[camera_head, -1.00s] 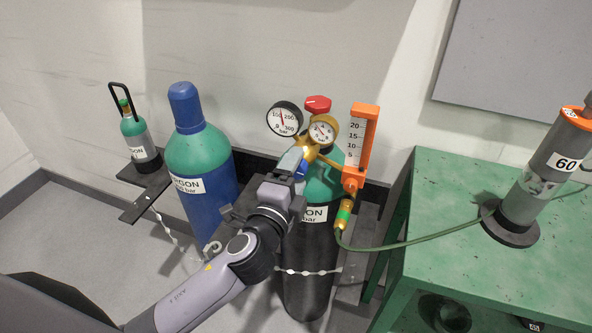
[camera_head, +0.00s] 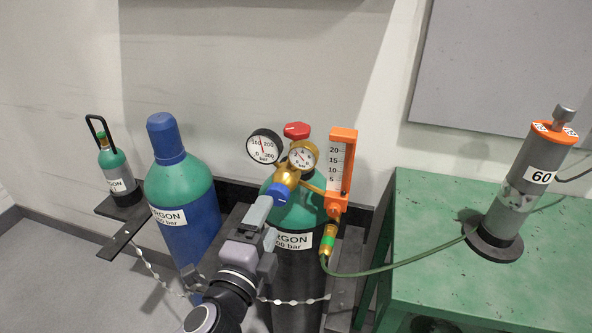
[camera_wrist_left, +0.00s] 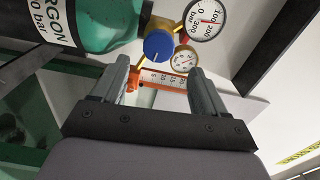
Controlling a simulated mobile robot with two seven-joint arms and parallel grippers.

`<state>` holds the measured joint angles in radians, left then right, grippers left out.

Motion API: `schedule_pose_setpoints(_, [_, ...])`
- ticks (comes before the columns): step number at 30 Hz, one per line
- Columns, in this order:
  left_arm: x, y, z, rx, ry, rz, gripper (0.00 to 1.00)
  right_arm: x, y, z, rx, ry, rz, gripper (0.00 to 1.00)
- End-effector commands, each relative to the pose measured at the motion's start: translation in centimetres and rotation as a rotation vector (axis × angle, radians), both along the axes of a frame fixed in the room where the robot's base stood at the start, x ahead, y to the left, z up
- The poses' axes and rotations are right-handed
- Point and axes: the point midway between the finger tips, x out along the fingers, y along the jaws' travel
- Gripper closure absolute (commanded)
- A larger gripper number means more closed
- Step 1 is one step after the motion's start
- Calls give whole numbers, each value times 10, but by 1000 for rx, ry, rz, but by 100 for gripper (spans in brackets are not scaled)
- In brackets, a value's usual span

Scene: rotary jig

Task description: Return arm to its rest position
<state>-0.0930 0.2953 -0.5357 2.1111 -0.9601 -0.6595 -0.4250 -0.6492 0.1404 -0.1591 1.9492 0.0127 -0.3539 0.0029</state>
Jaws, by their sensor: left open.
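My left gripper (camera_head: 264,220) is open in front of the regulator on the green and black argon cylinder (camera_head: 294,268). In the head view its fingertips overlap the blue knob (camera_head: 278,193) of the brass regulator. In the left wrist view the fingers (camera_wrist_left: 156,82) stand apart with nothing between them, and the blue knob (camera_wrist_left: 158,45) lies beyond the tips. I cannot tell whether a finger touches the regulator. My right gripper is not in view.
Two gauges (camera_head: 264,147), a red knob (camera_head: 297,131) and an orange flowmeter (camera_head: 342,165) crowd the cylinder top. A green hose (camera_head: 400,264) runs to a grey device (camera_head: 520,190) on the green table (camera_head: 430,220). A blue-green cylinder (camera_head: 190,215) and a chain (camera_head: 150,265) stand left.

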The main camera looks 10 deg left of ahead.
Motion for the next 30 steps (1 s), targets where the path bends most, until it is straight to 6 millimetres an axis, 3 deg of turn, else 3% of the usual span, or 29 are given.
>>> schedule_pose_setpoints(5, [-4, 1, -17, -58, 52, -6, 27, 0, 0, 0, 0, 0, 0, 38])
schedule_pose_setpoints(8, [-14, 5, -53, -202, 166, -9, 27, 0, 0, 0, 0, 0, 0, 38])
schedule_pose_setpoints(11, [-35, 11, -103, -428, 323, 10, 27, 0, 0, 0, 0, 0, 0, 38])
schedule_pose_setpoints(15, [-78, 21, -168, -791, 515, 92, 27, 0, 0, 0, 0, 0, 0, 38])
schedule_pose_setpoints(18, [-109, 30, -201, -1022, 606, 177, 27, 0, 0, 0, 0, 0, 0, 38])
schedule_pose_setpoints(24, [-150, 43, -234, -1313, 676, 311, 27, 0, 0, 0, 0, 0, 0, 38])
schedule_pose_setpoints(30, [-158, 46, -240, -1377, 683, 342, 27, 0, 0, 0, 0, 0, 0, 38])
